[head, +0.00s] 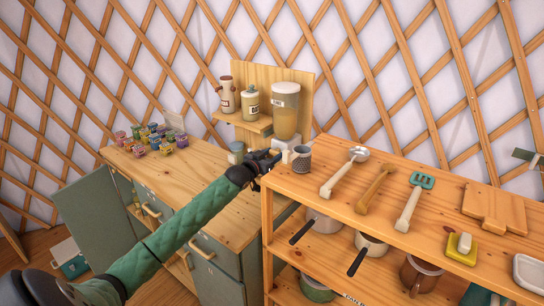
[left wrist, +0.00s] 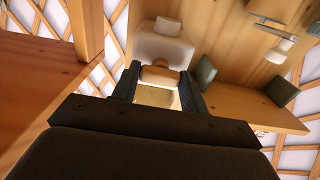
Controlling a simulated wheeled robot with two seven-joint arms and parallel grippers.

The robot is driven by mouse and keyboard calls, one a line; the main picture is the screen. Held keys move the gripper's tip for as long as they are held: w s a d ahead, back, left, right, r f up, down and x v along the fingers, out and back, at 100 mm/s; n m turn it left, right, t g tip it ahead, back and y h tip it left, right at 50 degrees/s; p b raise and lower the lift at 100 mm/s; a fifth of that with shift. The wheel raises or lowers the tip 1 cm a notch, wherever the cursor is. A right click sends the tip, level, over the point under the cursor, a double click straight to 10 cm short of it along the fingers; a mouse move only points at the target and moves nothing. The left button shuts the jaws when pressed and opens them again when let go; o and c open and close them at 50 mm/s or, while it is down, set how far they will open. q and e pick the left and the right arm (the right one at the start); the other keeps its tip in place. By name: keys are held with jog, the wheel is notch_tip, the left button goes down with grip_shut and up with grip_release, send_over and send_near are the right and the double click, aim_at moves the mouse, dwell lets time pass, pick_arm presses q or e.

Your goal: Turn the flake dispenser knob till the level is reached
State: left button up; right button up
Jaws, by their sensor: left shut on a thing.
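The flake dispenser (head: 285,112) is a clear jar with a pale lid, filled with tan flakes through most of its height, on a white base (head: 285,143). The base also shows in the left wrist view (left wrist: 163,45). My left gripper (head: 280,157) is in front of the base. In the left wrist view its two dark fingers (left wrist: 157,88) are shut on the tan knob (left wrist: 159,76). The fingers hide the knob's sides. A grey speckled cup (head: 302,158) stands right beside the gripper. My right gripper is not in view.
Two canisters (head: 251,103) stand on the small wooden shelf left of the dispenser. Several small colourful jars (head: 155,138) and a lidded jar (head: 236,152) stand on the left counter. A ladle (head: 345,170) and other utensils lie on the right wooden top (head: 330,220).

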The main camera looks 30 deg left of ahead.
pick_arm(q)
jog(key=o, duration=1)
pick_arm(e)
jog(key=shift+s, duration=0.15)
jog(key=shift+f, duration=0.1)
pick_arm(q)
jog(key=shift+s+f, duration=0.15)
jog(key=shift+s, duration=0.1)
jog(key=s+b, duration=0.1)
jog(key=s, duration=0.1)
jog(key=s+b, duration=0.1)
jog(key=s, duration=0.1)
jog(key=s+b, duration=0.1)
jog(key=s, duration=0.2)
jog(key=shift+s+a+b, duration=0.1)
jog(key=shift+a+b, duration=0.2)
jog(key=shift+a, duration=0.05)
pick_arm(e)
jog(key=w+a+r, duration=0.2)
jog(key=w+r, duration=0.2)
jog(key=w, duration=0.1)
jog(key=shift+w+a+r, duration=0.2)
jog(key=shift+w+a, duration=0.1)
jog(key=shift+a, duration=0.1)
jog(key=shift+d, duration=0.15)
